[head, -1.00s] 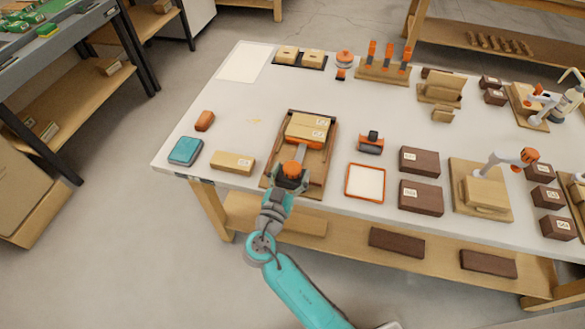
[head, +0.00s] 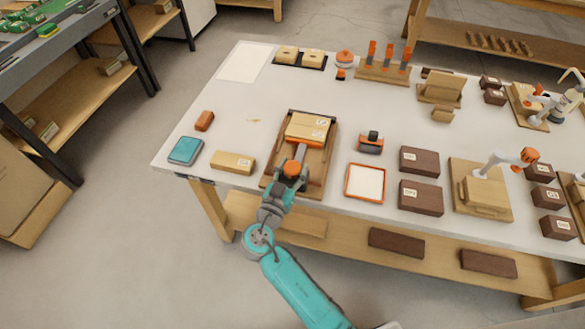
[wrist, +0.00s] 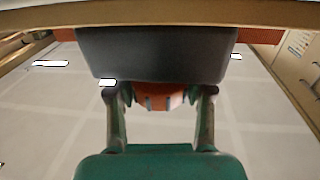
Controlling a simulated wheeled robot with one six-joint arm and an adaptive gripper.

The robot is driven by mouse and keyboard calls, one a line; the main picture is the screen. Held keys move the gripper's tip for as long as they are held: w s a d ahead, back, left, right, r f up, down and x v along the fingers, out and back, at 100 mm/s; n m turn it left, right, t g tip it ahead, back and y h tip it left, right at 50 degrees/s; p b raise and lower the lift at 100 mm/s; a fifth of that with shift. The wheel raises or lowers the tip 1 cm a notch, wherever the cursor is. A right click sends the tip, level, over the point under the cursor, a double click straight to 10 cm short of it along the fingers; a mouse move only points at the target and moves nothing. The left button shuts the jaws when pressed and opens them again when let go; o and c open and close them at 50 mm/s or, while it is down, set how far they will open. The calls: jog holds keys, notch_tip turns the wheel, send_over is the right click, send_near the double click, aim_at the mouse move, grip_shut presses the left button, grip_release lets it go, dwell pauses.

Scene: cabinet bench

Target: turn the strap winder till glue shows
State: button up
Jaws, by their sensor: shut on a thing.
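The strap winder's orange knob (head: 291,168) is at the front end of a wooden tray (head: 266,180). It also shows in the wrist view (wrist: 160,98), between the two fingers and below a dark grey block (wrist: 155,55). A cardboard box (head: 306,128) lies at the back of the tray. A grey strap (head: 300,153) runs from the box toward the knob. My gripper (head: 287,178) is shut on the knob, one finger on each side in the wrist view. I cannot make out any glue; the far side of the winder is hidden.
A small cardboard box (head: 233,162) and a teal case (head: 186,151) stand left of the tray. An orange-rimmed tray (head: 365,182) and an orange-and-grey device (head: 370,142) stand to its right, then dark boxes (head: 420,196). The table's front edge is close to my arm.

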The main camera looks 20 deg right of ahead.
jog(key=shift+m+g+h, duration=1.15)
jog(key=shift+m+g, duration=0.15)
jog(key=shift+g, duration=0.4)
jog(key=shift+m+g+h, duration=1.15)
jog(key=shift+m+g, duration=0.15)
jog(key=shift+g, duration=0.4)
jog(key=o, duration=1.2)
jog(key=v, duration=1.2)
jog(key=shift+s, duration=0.1)
